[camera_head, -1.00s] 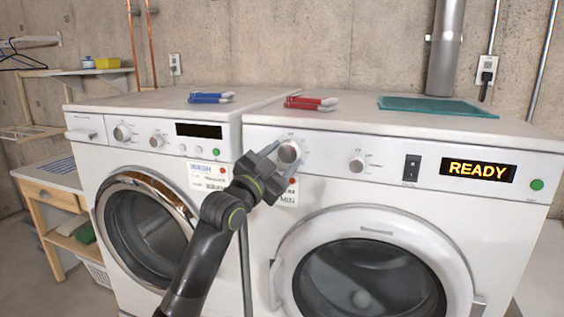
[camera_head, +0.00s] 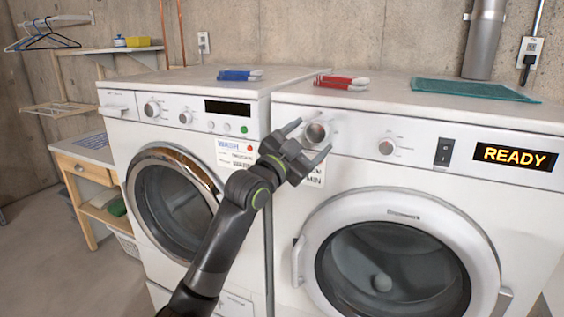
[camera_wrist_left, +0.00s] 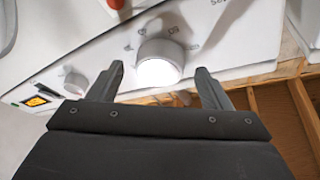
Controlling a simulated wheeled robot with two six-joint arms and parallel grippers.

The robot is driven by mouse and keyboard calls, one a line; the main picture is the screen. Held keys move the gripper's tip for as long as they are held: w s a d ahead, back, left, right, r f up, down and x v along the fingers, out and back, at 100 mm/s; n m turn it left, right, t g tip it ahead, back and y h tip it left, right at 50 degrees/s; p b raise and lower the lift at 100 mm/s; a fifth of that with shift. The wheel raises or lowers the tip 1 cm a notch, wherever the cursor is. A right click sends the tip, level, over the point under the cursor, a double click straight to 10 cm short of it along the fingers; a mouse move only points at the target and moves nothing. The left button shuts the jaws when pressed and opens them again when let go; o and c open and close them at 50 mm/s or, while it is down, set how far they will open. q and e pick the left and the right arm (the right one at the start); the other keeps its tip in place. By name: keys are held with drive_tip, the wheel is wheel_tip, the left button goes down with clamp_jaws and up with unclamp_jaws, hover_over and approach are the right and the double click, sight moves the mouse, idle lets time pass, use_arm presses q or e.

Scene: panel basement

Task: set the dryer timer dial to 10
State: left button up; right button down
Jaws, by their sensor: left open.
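The white dryer (camera_head: 290,195) stands on the right with a lit READY display (camera_head: 515,157). Its larger round dial (camera_head: 315,132) is at the left of its panel, and a smaller knob (camera_head: 386,147) sits right of it. My left gripper (camera_head: 313,137) is open at the larger dial, one finger on each side. In the left wrist view the dial (camera_wrist_left: 159,62) shows between and just ahead of the open fingertips (camera_wrist_left: 160,70), with gaps on both sides. The printed marks around it are too blurred to read. My right gripper is not in view.
A washer (camera_head: 120,128) stands close on the left. Blue (camera_head: 240,75) and red (camera_head: 341,82) items and a teal mat (camera_head: 475,90) lie on top of the machines. A black switch (camera_head: 443,152) is near the display. The dryer door (camera_head: 397,207) is shut below the panel.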

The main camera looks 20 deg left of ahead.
use_arm(q)
drive_tip(key=b+v, duration=0.2)
drive_tip(key=v, duration=1.4)
drive_tip(key=shift+s+b, duration=0.2)
drive_tip(key=shift+b, duration=0.1)
drive_tip(key=shift+a+f, duration=0.1)
drive_tip(key=shift+f, duration=0.05)
